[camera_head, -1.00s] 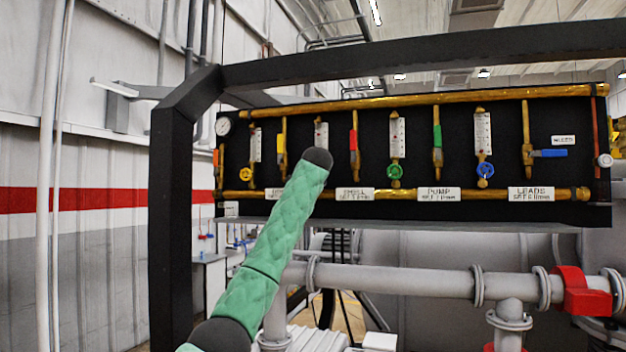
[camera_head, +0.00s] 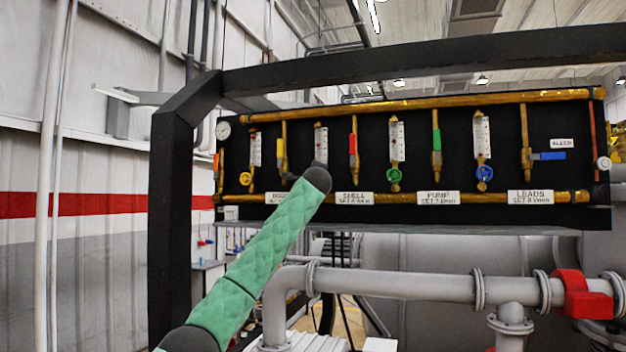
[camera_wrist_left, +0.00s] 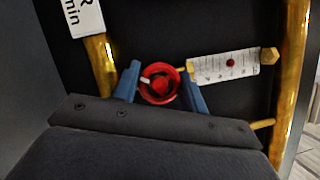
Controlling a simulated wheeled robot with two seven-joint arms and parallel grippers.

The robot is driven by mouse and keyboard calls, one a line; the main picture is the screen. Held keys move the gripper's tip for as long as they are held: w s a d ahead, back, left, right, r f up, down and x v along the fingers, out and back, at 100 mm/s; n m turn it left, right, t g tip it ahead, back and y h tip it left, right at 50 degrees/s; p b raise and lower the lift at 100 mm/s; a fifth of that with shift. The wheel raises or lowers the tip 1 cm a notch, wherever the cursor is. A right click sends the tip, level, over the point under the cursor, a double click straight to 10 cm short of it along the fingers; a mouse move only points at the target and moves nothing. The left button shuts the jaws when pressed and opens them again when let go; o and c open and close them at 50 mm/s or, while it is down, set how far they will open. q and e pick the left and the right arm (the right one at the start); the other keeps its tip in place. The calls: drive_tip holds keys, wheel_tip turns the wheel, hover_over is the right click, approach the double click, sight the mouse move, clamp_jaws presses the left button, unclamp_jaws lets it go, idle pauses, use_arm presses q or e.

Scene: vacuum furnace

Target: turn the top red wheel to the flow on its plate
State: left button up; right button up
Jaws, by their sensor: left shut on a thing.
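The red wheel (camera_wrist_left: 160,84) shows in the left wrist view, between the two blue fingers of my left gripper (camera_wrist_left: 161,73), which is shut on its rim. A white flow tube (camera_wrist_left: 225,65) with a red float lies beside it, the float near mid-scale. Part of a white plate (camera_wrist_left: 83,15) reading "min" shows at the top left. In the head view my green left arm hides the wheel and gripper. The wheel's flow tube (camera_head: 320,142) stands above the arm's dark end, beside the SHELL plate (camera_head: 354,198); its set number is too small to read surely.
The black panel (camera_head: 375,155) also bears a yellow wheel (camera_head: 246,178), a green wheel (camera_head: 394,175), a blue wheel (camera_head: 485,173) and several coloured lever valves. Brass pipes run along its top and bottom. A black frame (camera_head: 172,230) stands left; grey pipework (camera_head: 400,285) runs below.

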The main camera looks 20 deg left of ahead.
use_arm(q)
drive_tip(key=shift+w+d+f, duration=0.1)
drive_tip(key=shift+f, duration=0.2)
use_arm(e)
drive_tip(key=shift+a, duration=0.2)
use_arm(q)
drive_tip(key=o, duration=1)
drive_tip(key=shift+r, duration=0.1)
use_arm(e)
drive_tip(key=shift+d+f, duration=0.1)
drive_tip(key=shift+d, duration=0.05)
use_arm(q)
drive_tip(key=b+v, duration=0.4)
drive_tip(key=v, duration=0.3)
drive_tip(key=shift+s, duration=0.4)
use_arm(e)
drive_tip(key=w+a+r, duration=0.3)
drive_tip(key=w+r, duration=0.3)
drive_tip(key=shift+a, duration=0.15)
use_arm(q)
drive_tip(key=shift+d, duration=0.1)
use_arm(e)
drive_tip(key=shift+s, duration=0.1)
